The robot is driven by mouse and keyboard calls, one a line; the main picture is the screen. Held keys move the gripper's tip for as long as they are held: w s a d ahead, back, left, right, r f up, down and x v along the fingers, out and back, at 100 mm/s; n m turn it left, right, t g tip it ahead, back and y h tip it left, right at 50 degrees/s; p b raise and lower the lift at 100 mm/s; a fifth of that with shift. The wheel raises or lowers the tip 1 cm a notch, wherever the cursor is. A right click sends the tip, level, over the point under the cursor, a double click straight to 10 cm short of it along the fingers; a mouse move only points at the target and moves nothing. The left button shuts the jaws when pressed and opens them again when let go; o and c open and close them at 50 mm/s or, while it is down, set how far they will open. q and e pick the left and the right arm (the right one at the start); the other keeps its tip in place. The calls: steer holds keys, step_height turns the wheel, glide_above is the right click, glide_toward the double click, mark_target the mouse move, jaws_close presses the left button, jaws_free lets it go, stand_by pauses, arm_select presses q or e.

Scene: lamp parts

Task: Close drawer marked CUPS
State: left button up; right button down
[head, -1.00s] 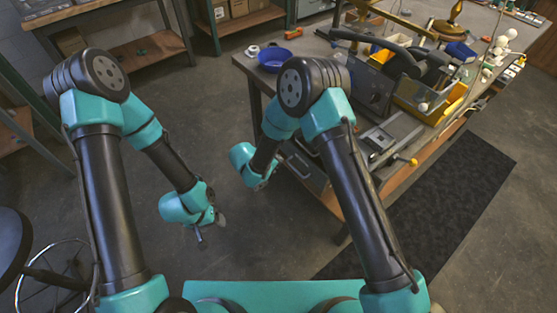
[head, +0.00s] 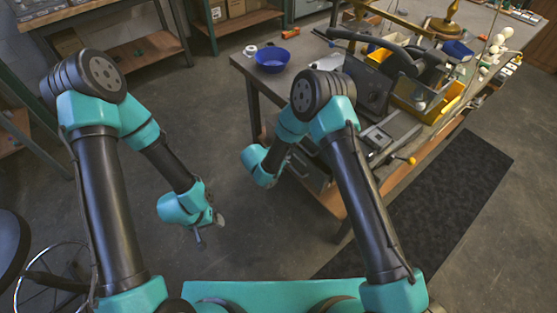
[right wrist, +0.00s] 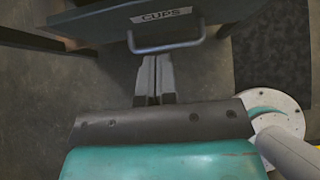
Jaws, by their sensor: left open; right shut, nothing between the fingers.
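The grey drawer front with a CUPS label (right wrist: 164,16) fills the top of the right wrist view, with its bar handle (right wrist: 166,47) below the label. My right gripper (right wrist: 155,62) is shut and empty, its fingertips close to the handle; I cannot tell whether they touch it. In the head view, the drawer (head: 318,178) shows partly under the bench, behind my right arm, which hides much of it. How far it stands out is hard to tell. My left gripper (head: 210,232) is open and empty over bare floor, away from the bench.
The workbench (head: 245,68) holds a blue bowl (head: 272,60) at its corner, a yellow bin (head: 445,103) and several lamp parts. A dark mat (head: 435,205) lies on the floor beside it. Open floor lies left of the bench. A stool stands at far left.

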steer(key=w+d+f, duration=0.1)
steer(key=d, duration=0.1)
steer(key=w+d+f, duration=0.1)
steer(key=d, duration=0.1)
steer(key=shift+w+f, duration=0.1)
steer(key=shift+w, duration=0.3)
steer(key=shift+w+d, duration=0.5)
steer(key=shift+d, duration=0.1)
steer(key=shift+w+d, duration=0.75)
steer(key=shift+d, duration=0.2)
steer(key=shift+s+a, duration=0.25)
steer(key=shift+a, duration=0.2)
glide_toward(300, 154)
steer(key=s+a, duration=0.1)
steer(key=s+a+r, duration=0.1)
steer(key=a, duration=0.1)
steer(key=shift+s+a, duration=0.1)
steer(key=shift+s, duration=0.15)
